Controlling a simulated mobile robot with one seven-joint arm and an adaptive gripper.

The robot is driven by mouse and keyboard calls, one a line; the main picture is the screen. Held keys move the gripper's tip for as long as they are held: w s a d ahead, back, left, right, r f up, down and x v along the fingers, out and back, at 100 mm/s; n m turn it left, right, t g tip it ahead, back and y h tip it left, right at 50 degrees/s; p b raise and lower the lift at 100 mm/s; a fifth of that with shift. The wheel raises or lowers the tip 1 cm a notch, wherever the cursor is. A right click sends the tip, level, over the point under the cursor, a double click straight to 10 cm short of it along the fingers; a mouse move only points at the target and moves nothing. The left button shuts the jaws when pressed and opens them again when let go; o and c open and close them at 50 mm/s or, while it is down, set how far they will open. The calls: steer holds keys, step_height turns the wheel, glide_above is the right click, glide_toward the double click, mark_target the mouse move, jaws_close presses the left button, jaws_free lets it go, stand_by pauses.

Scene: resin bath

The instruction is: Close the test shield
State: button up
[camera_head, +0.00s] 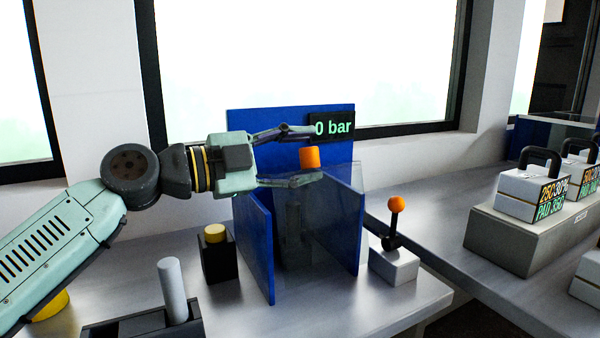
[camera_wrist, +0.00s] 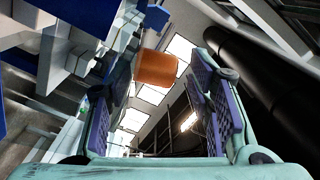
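The test shield stands on the metal bench as blue panels, with a back panel (camera_head: 262,120), a left side panel (camera_head: 254,245) and a right one. A see-through grey pane (camera_head: 335,215) shows between the side panels; whether it is up or down is hard to tell. An orange cylindrical knob (camera_head: 310,157) is in front of the back panel; what it is fixed to is hidden. My gripper (camera_head: 304,155) reaches it from the left, fingers spread above and below. In the wrist view the orange knob (camera_wrist: 156,68) lies between the open fingertips, with a gap to the right finger.
A black display (camera_head: 332,127) reads "0 bar". A lever with an orange ball (camera_head: 396,205) stands right of the shield. A yellow-topped black block (camera_head: 216,255) and a grey cylinder in a black holder (camera_head: 172,290) stand left. Handled weights (camera_head: 533,190) sit on the right bench.

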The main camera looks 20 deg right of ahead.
steer(key=r, duration=0.6)
steer(key=shift+w+d+r, duration=0.1)
steer(key=shift+d+r, duration=0.1)
steer(key=shift+r, duration=0.1)
steer(key=shift+w+f, duration=0.45)
steer(key=shift+w, duration=0.05)
steer(key=shift+s+a+r, duration=0.15)
steer(key=shift+s+r, duration=0.05)
steer(key=shift+w+a+f, duration=0.1)
steer(key=shift+w+a, duration=0.05)
steer(key=shift+a, duration=0.25)
steer(key=a+p, duration=0.2)
steer(key=a, duration=1)
steer(key=shift+s+p, duration=0.25)
steer(key=shift+p, duration=0.15)
